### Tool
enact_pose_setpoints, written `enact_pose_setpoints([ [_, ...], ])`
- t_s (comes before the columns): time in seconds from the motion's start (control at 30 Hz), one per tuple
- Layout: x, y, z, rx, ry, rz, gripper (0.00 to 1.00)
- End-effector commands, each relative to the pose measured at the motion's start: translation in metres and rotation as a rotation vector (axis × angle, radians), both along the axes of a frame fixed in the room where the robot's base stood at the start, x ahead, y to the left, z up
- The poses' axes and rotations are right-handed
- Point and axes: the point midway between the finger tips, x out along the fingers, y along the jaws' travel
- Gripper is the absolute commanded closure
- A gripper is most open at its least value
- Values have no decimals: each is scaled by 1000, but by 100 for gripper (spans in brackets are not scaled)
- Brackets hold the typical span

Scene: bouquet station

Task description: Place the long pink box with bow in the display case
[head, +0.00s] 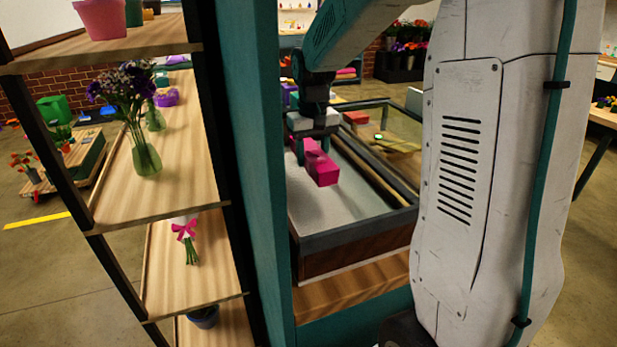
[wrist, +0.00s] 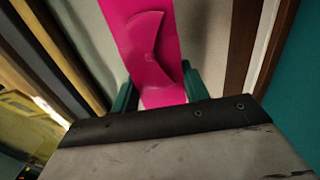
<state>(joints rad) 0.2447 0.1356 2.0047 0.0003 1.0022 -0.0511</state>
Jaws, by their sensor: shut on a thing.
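The long pink box with bow (head: 322,170) is inside the walls of the display case (head: 355,234), over its pale floor. It also shows in the wrist view (wrist: 136,32), where its bow lies on the upper face. My gripper (head: 309,152) is shut on the box near one end. In the wrist view the green fingers (wrist: 160,88) press on both sides of it. I cannot tell whether the box touches the case floor.
A teal post (head: 258,130) stands close to the left of the case. Wooden shelves (head: 195,185) with a vase of purple flowers (head: 143,140) and a wrapped bouquet (head: 187,235) are further left. A red box (head: 356,117) lies at the case's far side. The pale case floor near the front is clear.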

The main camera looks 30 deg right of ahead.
Motion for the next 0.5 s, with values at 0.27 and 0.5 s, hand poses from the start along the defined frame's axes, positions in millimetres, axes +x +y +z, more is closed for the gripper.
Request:
enact_pose_setpoints([
  [0.27, -2, -9, -32, 0, -1, -12, 80],
  [0.5, -2, -8, -63, 0, 2, -10, 80],
])
